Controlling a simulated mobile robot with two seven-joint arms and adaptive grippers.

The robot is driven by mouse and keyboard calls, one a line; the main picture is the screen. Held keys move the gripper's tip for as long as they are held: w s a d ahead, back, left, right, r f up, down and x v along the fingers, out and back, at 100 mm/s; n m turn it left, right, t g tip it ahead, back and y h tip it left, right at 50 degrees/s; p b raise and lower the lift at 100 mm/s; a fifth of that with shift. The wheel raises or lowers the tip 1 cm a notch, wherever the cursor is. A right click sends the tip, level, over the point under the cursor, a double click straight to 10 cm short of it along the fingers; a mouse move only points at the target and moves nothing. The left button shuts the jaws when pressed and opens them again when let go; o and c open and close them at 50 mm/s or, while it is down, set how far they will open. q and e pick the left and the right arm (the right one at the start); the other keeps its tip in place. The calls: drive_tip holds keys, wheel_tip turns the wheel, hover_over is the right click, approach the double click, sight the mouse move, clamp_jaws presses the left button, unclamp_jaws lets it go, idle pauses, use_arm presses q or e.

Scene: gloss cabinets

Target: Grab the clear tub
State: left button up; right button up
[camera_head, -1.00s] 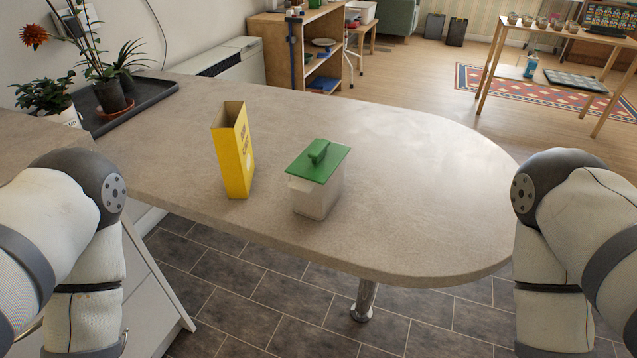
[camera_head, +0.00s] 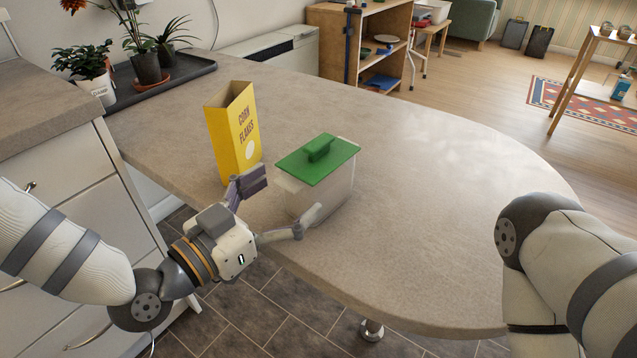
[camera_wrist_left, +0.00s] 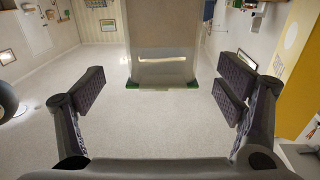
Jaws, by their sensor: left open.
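The clear tub (camera_head: 335,193) stands upright on the counter, with a flat green lid (camera_head: 318,159) that has a raised green handle. My left gripper (camera_head: 278,202) is open and empty at the tub's near left side. One finger lies near the yellow box, and the other overlaps the tub's lower front in the head view. In the left wrist view, the tub (camera_wrist_left: 162,60) appears upside down ahead, centred between the spread fingers (camera_wrist_left: 167,84); I cannot tell whether either finger touches it. Only my right arm shows at the right; its gripper is out of view.
A yellow corn flakes box (camera_head: 234,135) stands just left of the tub, close to one left finger; it also shows in the left wrist view (camera_wrist_left: 300,75). Potted plants stand on a dark tray (camera_head: 165,88) at the back left. The counter (camera_head: 430,190) right of the tub is clear.

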sight(312, 169)
use_arm(q)
drive_tip(key=x, duration=0.7)
drive_tip(key=shift+w+a+r, duration=0.1)
drive_tip(key=shift+r, duration=0.15)
drive_tip(key=c, duration=1.3)
